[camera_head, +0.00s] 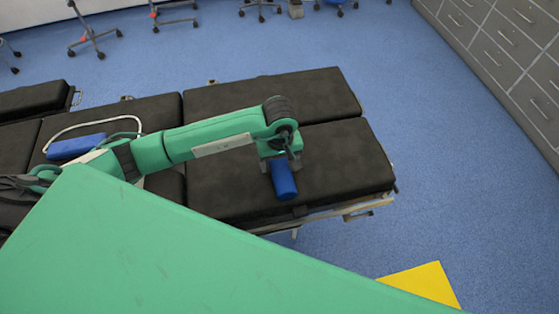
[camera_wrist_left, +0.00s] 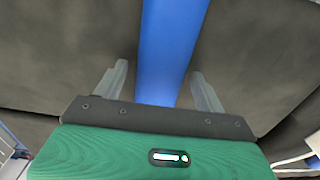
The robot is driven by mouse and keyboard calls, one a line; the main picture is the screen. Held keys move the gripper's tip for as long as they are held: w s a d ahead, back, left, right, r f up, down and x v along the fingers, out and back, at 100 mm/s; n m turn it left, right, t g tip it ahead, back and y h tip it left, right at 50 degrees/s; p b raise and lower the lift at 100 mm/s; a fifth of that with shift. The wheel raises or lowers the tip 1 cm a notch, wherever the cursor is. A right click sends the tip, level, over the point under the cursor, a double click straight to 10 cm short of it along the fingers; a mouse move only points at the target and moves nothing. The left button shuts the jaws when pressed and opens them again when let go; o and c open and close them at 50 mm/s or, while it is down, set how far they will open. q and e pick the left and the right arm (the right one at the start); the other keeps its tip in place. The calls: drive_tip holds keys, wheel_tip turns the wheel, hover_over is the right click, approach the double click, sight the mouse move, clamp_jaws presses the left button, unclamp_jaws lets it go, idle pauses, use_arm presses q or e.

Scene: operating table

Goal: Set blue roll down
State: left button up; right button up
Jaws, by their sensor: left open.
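The blue roll (camera_head: 284,180) lies on the dark padded operating table (camera_head: 335,160), near its front edge at the right end. My left gripper (camera_head: 281,162) is over the roll. In the left wrist view the roll (camera_wrist_left: 168,50) runs between the two open fingers of the gripper (camera_wrist_left: 157,88), with a gap on each side. The roll's near end is hidden behind the gripper body. My right gripper is not in view.
A blue box-like item (camera_head: 76,147) with a pale tube lies on the table's left part. Grey drawer cabinets (camera_head: 505,55) stand at the right. Bare padding lies around the roll, and blue floor beyond the table's right edge.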

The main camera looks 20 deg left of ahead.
sight(280, 161)
use_arm(q)
wheel_tip(280, 161, up, 4)
drive_tip(key=shift+r+b, duration=0.25)
drive_tip(key=shift+b, duration=0.5)
wheel_tip(280, 161, up, 6)
drive_tip(key=shift+b, duration=0.55)
drive_tip(key=shift+r, duration=0.85)
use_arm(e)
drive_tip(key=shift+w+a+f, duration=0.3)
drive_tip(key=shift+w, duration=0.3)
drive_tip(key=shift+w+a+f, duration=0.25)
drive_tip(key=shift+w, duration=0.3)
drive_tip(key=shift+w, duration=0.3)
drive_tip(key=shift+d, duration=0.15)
